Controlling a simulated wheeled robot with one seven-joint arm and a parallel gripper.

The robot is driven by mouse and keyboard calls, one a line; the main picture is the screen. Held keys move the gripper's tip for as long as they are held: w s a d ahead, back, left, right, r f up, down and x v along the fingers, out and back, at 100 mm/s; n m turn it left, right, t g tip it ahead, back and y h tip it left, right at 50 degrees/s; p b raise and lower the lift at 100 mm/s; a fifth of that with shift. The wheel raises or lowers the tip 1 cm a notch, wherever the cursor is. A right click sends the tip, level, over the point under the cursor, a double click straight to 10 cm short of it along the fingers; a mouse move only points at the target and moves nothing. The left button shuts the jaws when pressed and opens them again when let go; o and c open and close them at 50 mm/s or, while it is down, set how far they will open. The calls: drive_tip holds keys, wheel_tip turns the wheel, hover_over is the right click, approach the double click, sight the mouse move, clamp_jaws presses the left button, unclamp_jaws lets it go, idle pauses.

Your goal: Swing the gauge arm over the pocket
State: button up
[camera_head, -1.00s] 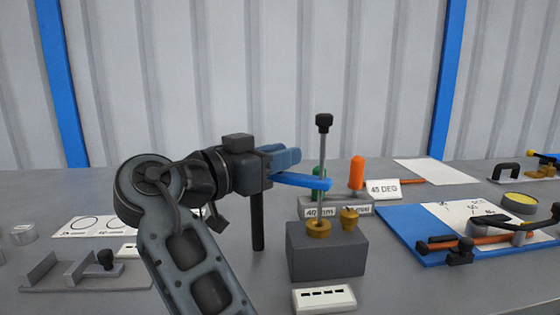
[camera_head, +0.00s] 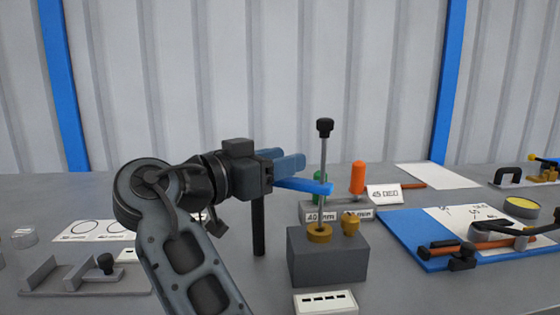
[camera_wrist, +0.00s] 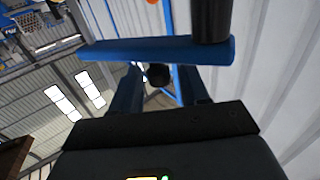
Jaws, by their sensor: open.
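The gauge arm, a flat blue bar (camera_head: 308,187), reaches right from near the black post (camera_head: 258,228); its left end is hidden by my gripper. Its free end is above the grey block (camera_head: 327,257), near a thin upright rod with a black knob (camera_head: 324,126). The block carries a brass ring (camera_head: 319,234) and a brass knob (camera_head: 350,225); I cannot tell which part is the pocket. My gripper (camera_head: 301,161) is open at the bar. In the wrist view the bar (camera_wrist: 150,50) crosses at my fingertips (camera_wrist: 162,72); contact is unclear.
Behind the block stand an orange handle (camera_head: 358,177), a green handle (camera_head: 319,180) and a 45 DEG card (camera_head: 384,194). A blue board (camera_head: 400,235) with tools lies right. A grey bracket plate (camera_head: 85,280) lies left. A white slotted label (camera_head: 326,301) lies in front.

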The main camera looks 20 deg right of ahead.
drive_tip(key=v, duration=0.7)
drive_tip(key=shift+a, duration=0.35)
